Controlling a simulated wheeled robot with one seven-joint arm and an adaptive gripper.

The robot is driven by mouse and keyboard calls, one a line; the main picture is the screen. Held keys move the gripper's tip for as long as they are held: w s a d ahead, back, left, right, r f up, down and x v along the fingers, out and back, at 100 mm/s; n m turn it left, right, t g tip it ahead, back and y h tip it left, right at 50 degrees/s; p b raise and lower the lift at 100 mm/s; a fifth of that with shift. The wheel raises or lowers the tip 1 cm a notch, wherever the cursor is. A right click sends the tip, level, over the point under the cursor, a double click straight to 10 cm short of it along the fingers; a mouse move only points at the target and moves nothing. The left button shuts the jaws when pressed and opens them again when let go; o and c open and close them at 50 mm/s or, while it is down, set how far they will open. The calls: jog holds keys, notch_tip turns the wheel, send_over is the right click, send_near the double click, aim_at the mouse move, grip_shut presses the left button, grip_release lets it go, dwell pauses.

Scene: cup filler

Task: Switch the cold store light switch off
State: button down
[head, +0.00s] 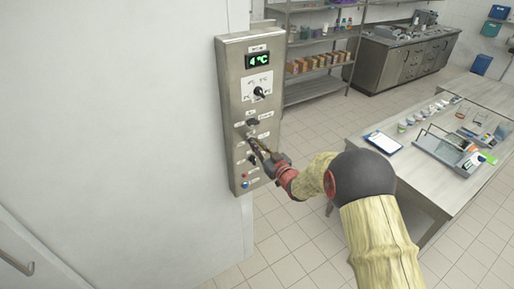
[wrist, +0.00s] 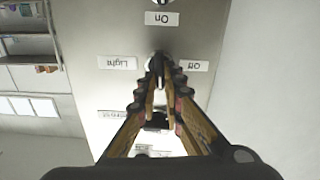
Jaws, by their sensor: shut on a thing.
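The steel control panel (head: 232,95) is mounted on the end of the white wall. In the wrist view, which is upside down, a small dark switch (wrist: 157,62) sits between labels reading "Light" (wrist: 117,62) and "Off" (wrist: 194,65), with "On" (wrist: 161,18) above it in the picture. My gripper (head: 259,149) reaches the lower half of the panel from the right. In the wrist view, its fingertips (wrist: 159,74) are shut on the light switch and partly hide it. I cannot tell which way the switch points.
The panel also holds a green "4 °C" display (head: 258,60), a dial (head: 259,92) and other controls close above and below my gripper. A work table (head: 421,169) with trays and a clipboard (head: 383,142) stands to the right. Shelves (head: 318,75) stand behind. Tiled floor lies between.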

jog(key=n+b, duration=0.5)
jog(key=b, duration=0.3)
jog(key=f+n+b, duration=0.1)
jog(key=n+b, duration=0.4)
jog(key=b, duration=0.4)
jog(key=a+n+b, duration=0.1)
jog(key=n+b, duration=0.4)
jog(key=b, duration=0.3)
jog(key=shift+s+f+n, duration=0.25)
jog(key=shift+s+n, duration=0.05)
jog(key=shift+n, duration=0.1)
jog(key=shift+n+b, duration=0.5)
jog(key=shift+b, duration=0.35)
jog(key=shift+r, duration=0.1)
jog(key=c, duration=2)
grip_release()
jog(key=shift+c, duration=0.2)
jog(key=shift+o, duration=0.6)
jog(key=shift+s+d, duration=0.1)
jog(key=shift+d, duration=0.05)
